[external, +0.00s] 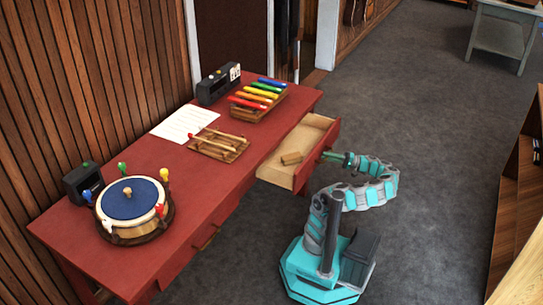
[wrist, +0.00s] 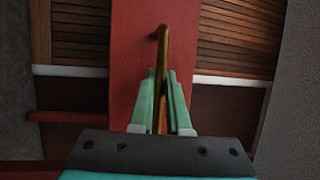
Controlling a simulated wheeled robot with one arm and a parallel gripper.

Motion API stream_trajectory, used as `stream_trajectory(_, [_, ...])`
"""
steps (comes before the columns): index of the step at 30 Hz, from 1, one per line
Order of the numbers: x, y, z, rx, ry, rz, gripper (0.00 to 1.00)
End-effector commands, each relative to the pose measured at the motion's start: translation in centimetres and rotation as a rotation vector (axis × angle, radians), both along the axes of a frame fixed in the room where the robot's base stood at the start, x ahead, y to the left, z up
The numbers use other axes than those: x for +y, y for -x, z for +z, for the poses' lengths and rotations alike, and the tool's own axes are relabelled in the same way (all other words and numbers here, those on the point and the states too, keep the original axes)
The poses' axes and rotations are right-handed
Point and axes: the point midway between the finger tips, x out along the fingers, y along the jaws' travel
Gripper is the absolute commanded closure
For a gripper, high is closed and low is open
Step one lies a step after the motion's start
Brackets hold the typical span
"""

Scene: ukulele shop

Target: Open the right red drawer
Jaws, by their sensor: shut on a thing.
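The right red drawer (external: 296,175) of the red desk is pulled out, with its pale wooden inside showing. My gripper (external: 330,156) is at the drawer's front in the external view. In the wrist view, my gripper (wrist: 161,85) is shut on the brass handle (wrist: 160,42) of the red drawer front (wrist: 130,35). The gripper's fingers hide part of the handle.
The red desk (external: 160,200) carries a blue-topped drum (external: 130,195), a mallet rack (external: 219,144), a colourful xylophone (external: 258,96), paper (external: 185,123) and dark boxes. Another drawer handle (external: 205,238) is at the left. Wooden shelves (external: 520,180) stand at the right. Grey floor lies between.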

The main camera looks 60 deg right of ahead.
Motion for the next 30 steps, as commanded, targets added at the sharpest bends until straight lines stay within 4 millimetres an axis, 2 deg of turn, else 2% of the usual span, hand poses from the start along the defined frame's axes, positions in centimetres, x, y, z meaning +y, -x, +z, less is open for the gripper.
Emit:
stream_trajectory(3, [-0.2, 2.0, -0.1, 0.003, 0.0, -0.007, 1.0])
stream_trajectory(9, [-0.1, 3.9, -0.1, 0.001, -0.001, -0.001, 1.0])
stream_trajectory(24, [-0.1, 4.6, -0.1, 0.003, 0.0, -0.002, 1.0])
stream_trajectory(25, [-0.1, 4.6, -0.1, 0.003, 0.0, -0.002, 0.83])
stream_trajectory(30, [-0.1, 4.6, -0.1, 0.002, 0.0, -0.001, 0.64])
